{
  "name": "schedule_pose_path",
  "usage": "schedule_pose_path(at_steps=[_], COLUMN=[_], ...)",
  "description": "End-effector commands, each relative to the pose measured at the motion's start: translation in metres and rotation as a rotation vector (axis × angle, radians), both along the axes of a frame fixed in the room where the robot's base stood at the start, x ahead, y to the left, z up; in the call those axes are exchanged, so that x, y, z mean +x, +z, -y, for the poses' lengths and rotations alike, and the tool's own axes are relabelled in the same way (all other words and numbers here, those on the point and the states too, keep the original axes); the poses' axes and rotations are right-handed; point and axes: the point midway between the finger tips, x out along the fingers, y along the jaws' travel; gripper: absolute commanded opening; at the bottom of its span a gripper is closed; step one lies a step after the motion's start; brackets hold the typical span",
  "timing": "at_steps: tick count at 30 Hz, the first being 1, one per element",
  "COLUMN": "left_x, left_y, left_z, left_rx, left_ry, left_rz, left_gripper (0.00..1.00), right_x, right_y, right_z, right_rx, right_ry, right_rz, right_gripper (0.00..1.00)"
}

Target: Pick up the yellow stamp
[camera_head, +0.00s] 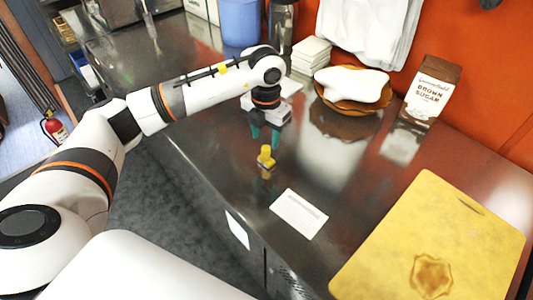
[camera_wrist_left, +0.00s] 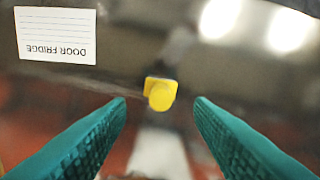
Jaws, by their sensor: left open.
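The yellow stamp (camera_head: 266,157) stands on the steel counter near its front edge. It has a yellow knob on top and a brownish lower part. In the left wrist view the stamp (camera_wrist_left: 160,94) shows from above, in line with the gap between the fingertips and beyond them. My left gripper (camera_head: 265,136) has green fingers and is open and empty, a little behind the stamp in the head view. Its fingers also show in the left wrist view (camera_wrist_left: 160,105), spread apart. My right gripper is not in view.
A white label card (camera_head: 299,213) lies in front of the stamp; it reads "DOOR FRIDGE" in the wrist view (camera_wrist_left: 56,35). A yellow cutting board (camera_head: 395,245) lies at right. A brown bowl (camera_head: 328,103), a brown sugar bag (camera_head: 431,92) and white stacked squares (camera_head: 311,55) stand behind.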

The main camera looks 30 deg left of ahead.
Motion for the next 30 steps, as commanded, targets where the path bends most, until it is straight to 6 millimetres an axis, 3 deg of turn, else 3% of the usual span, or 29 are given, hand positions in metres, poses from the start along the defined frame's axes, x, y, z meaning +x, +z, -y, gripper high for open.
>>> schedule_pose_path(at_steps=[10,18,26,30], left_x=[0.001,0.004,0.004,0.004], left_y=[-0.032,-0.069,-0.073,-0.073], left_z=[0.0,0.0,0.0,0.0], left_rx=[-0.004,-0.005,-0.004,-0.004], left_ry=[-0.001,-0.002,-0.002,-0.002], left_rz=[-0.004,-0.002,0.001,0.001], left_gripper=[0.48,0.48,0.48,0.28], right_x=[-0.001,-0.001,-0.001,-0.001], right_y=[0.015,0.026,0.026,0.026], right_z=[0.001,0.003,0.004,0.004], right_rx=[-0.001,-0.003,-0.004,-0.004], right_ry=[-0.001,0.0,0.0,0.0], right_rz=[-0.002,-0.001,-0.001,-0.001], right_gripper=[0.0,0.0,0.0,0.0])
